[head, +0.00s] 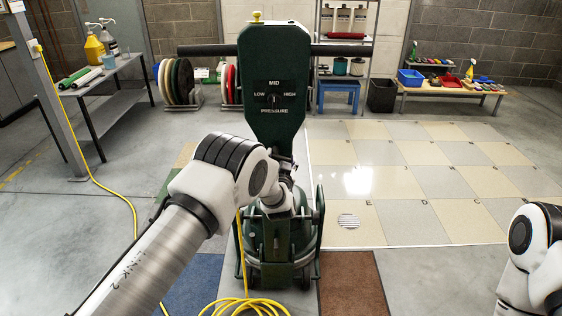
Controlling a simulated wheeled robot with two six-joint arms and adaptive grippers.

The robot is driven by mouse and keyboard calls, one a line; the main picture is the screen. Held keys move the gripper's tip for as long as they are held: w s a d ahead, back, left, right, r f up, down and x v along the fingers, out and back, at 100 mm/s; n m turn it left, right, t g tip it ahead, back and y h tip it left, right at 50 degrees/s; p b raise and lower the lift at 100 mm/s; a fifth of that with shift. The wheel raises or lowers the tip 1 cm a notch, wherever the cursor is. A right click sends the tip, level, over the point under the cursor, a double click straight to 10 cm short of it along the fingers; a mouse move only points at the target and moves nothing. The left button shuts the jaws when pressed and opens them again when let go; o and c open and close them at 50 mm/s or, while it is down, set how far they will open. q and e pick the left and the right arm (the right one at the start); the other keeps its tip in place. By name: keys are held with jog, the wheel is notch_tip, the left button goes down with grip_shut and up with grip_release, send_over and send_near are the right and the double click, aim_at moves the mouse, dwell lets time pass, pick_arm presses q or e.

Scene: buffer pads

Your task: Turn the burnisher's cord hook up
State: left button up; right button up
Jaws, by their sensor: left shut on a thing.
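The burnisher (277,85) stands upright in the middle of the head view, with a dark green control head, a black handlebar and a green base. My left gripper (284,172) is at the burnisher's post, just below the control head, and is partly covered by my own wrist. It is shut on a small part there, which appears to be the cord hook. The hook itself is hidden, so I cannot tell which way it points. The yellow cord (240,255) hangs beside the post and lies in loops at the base. My right gripper is out of view.
Blue (197,281) and brown (352,284) mats flank the burnisher. Pad racks (177,83), a side table (100,78) and a supply bench (450,88) stand behind.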

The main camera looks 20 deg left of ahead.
pick_arm(q)
jog(key=n, duration=0.1)
jog(key=n+b, duration=0.1)
jog(key=n, duration=0.1)
jog(key=n+b, duration=0.1)
jog(key=n, duration=0.1)
jog(key=shift+a+r, duration=0.1)
jog(key=shift+r, duration=0.25)
jog(key=n, duration=0.2)
jog(key=n+b, duration=0.1)
jog(key=n, duration=0.1)
jog(key=n+b, duration=0.1)
jog(key=shift+s+a+r+n, duration=0.1)
jog(key=shift+a+r+n, duration=0.2)
jog(key=shift+n, duration=0.1)
jog(key=n+b, duration=0.2)
jog(key=n, duration=0.1)
jog(key=n+b, duration=0.1)
jog(key=n, duration=0.1)
jog(key=shift+s+a+r, duration=0.1)
jog(key=shift+a+r, duration=0.1)
jog(key=shift+a, duration=0.1)
jog(key=n+b, duration=0.1)
jog(key=n, duration=0.2)
jog(key=a+n+b, duration=0.1)
jog(key=n+b, duration=0.1)
jog(key=shift+s+r+n, duration=0.1)
jog(key=shift+n, duration=0.3)
jog(key=o, duration=1.2)
jog(key=shift+c, duration=0.2)
